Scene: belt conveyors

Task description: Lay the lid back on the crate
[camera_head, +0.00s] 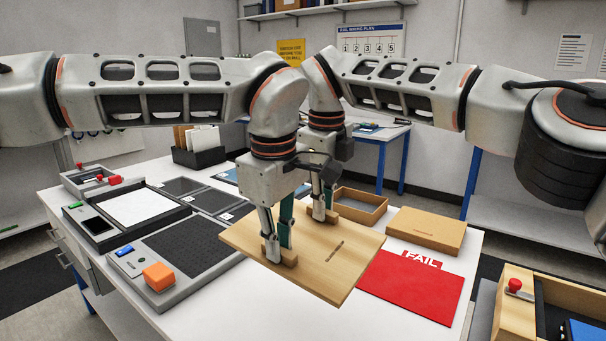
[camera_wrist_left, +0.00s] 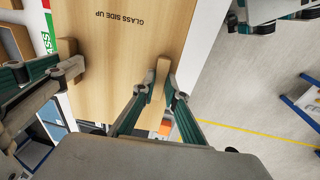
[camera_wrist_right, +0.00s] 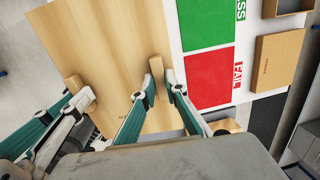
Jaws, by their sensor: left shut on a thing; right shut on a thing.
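The lid (camera_head: 325,265) is a flat light-wood board marked GLASS SIDE UP, with two small wooden grips. It looks raised over the white table's near edge, roughly level. My left gripper (camera_head: 278,245) is shut on the nearer grip, which shows between its fingers in the left wrist view (camera_wrist_left: 158,78). My right gripper (camera_head: 324,206) is shut on the farther grip, seen in the right wrist view (camera_wrist_right: 152,90). An open wooden crate (camera_head: 517,318) with a dark inside and something blue shows at the lower right, partly cut off by the frame.
A closed cardboard box (camera_head: 425,230) and an open one (camera_head: 360,207) stand behind. Left are grey devices and an orange block (camera_head: 159,276). A floor gap separates table and crate.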

